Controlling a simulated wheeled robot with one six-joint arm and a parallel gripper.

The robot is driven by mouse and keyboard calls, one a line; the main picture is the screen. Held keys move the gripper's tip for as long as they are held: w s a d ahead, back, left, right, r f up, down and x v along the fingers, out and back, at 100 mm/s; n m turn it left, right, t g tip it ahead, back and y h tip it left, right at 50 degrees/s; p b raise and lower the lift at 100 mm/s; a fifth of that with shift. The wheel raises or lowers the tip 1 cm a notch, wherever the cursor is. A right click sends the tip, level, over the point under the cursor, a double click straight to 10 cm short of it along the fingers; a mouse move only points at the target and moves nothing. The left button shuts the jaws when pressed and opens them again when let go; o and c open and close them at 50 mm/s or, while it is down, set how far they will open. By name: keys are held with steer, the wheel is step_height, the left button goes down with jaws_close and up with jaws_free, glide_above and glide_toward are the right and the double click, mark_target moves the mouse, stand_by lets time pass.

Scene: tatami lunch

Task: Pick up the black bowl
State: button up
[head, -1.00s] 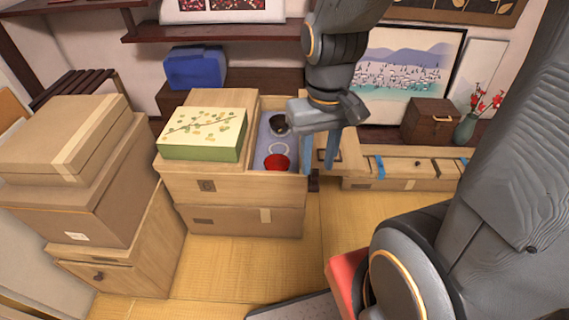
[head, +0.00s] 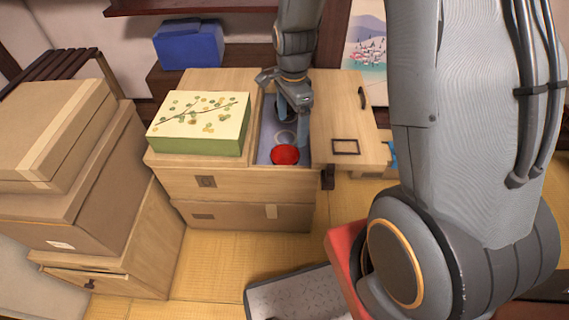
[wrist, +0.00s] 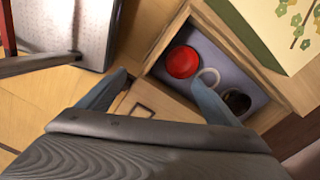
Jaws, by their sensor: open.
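The black bowl (wrist: 236,101) lies inside an open wooden compartment (wrist: 262,97) with a blue-grey lining. In the wrist view it is beyond the right fingertip; in the head view my gripper hides it. My gripper (head: 293,122) is open and empty, with its blue fingers pointing down over the compartment. In the wrist view my gripper (wrist: 160,82) has its fingers spread wide, and the bowl is not between them. A red bowl (head: 285,155) and a pale ring (head: 285,137) share the compartment, the red bowl nearest the front.
A green box with a floral lid (head: 199,122) stands on the wooden chest left of the compartment. A wooden panel with a dark handle (head: 345,110) extends to its right. Stacked cardboard boxes (head: 60,150) stand at the left. Tatami floor (head: 235,255) is open in front.

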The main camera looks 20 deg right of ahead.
mark_target(285, 162)
steer(key=shift+w+d+f+m+b, duration=0.1)
steer(key=shift+w+f+m+b, duration=0.3)
steer(key=shift+w+f+m, duration=2.25)
steer(key=shift+s+a+f+m+b, duration=0.15)
steer(key=shift+f+m+b, duration=0.35)
steer(key=shift+f, duration=4.5)
steer(key=shift+w+d+f+m+b, duration=0.25)
steer(key=shift+w+f+m, duration=1.2)
steer(key=shift+f, duration=2.35)
steer(key=shift+s+a+m, duration=0.1)
steer(key=shift+s+m, duration=0.2)
steer(key=shift+c, duration=0.5)
steer(key=c, duration=0.6)
